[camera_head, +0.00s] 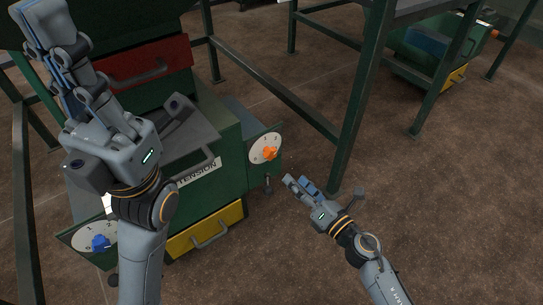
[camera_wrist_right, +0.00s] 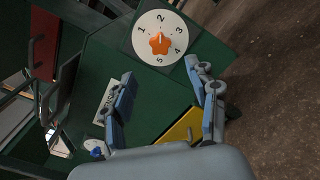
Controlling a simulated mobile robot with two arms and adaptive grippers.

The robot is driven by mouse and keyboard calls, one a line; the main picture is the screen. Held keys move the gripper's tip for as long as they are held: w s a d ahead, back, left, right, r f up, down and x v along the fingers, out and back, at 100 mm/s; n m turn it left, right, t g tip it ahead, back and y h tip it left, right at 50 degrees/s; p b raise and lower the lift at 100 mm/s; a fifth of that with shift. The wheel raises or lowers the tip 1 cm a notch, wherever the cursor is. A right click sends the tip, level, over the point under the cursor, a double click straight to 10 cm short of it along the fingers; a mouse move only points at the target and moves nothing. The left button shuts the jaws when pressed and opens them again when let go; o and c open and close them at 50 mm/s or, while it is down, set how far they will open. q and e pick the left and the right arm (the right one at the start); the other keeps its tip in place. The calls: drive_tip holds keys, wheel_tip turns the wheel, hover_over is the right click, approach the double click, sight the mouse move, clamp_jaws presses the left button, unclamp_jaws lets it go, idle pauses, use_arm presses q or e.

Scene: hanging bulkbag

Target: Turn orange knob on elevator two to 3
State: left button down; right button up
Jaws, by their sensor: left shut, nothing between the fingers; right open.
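The orange knob (camera_head: 269,152) is star-shaped and sits at the centre of a white numbered dial (camera_head: 257,147) on the right of a green machine. In the right wrist view the knob (camera_wrist_right: 160,44) lies ahead, with the numbers 1 to 5 around it on the dial (camera_wrist_right: 146,25). Its exact setting is too small to tell. My right gripper (camera_head: 298,184) is open and empty, below and right of the knob, apart from it. Its fingers show in the wrist view (camera_wrist_right: 160,82) below the dial. My left gripper (camera_head: 42,12) is shut and empty, raised at the upper left.
A blue knob (camera_head: 100,243) on another dial is at the lower left of the machine. A yellow drawer (camera_head: 205,232) with a handle is below. A green frame leg (camera_head: 362,95) stands right of the dial. The brown floor (camera_head: 450,200) at right is clear.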

sight(272, 156)
drive_tip(key=b+x, duration=0.1)
drive_tip(key=x, duration=1)
drive_tip(key=shift+b, duration=0.3)
drive_tip(key=c, duration=1.1)
